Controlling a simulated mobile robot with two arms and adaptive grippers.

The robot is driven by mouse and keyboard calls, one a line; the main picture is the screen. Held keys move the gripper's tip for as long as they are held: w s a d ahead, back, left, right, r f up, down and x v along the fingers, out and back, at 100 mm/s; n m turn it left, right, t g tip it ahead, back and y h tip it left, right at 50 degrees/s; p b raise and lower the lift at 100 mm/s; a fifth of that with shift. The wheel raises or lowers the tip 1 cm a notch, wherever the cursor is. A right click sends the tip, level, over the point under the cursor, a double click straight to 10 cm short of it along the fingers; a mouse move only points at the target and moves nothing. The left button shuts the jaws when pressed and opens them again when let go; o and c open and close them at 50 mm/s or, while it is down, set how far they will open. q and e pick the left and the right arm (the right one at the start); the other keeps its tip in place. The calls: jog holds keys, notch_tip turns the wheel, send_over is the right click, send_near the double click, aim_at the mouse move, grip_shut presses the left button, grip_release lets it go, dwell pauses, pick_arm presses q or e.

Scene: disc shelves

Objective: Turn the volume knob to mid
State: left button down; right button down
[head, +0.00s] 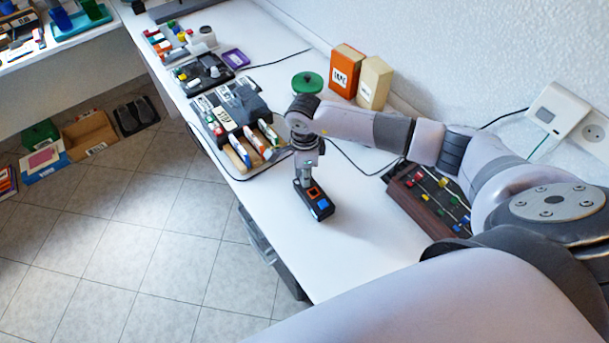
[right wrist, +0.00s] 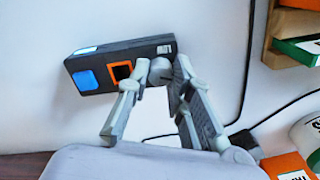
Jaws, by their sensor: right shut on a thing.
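The small black box (head: 304,202) lies on the white table, with a blue square and an orange-framed dark square on its face. It also shows in the right wrist view (right wrist: 138,52). A round grey volume knob (right wrist: 160,72) sits on it beside the orange frame; in the head view my gripper hides it. My right gripper (head: 308,172) points down onto the box. In the right wrist view its two fingers (right wrist: 155,80) are on either side of the knob, shut on it. I cannot read the knob's setting. My left gripper is not in view.
A brown panel with coloured sliders (head: 432,200) is right of the box. A green round object (head: 307,83), an orange box (head: 346,70) and a cream box (head: 374,82) stand near the wall. A wooden holder (head: 238,158) is left. Dark cables cross the table.

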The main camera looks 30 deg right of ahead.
jog(key=m+b, duration=0.1)
jog(key=m, duration=0.5)
jog(key=shift+b, duration=0.4)
jog(key=m, duration=0.4)
jog(key=shift+b, duration=0.3)
jog(key=shift+m, duration=1.5)
jog(key=c, duration=1.4)
grip_release()
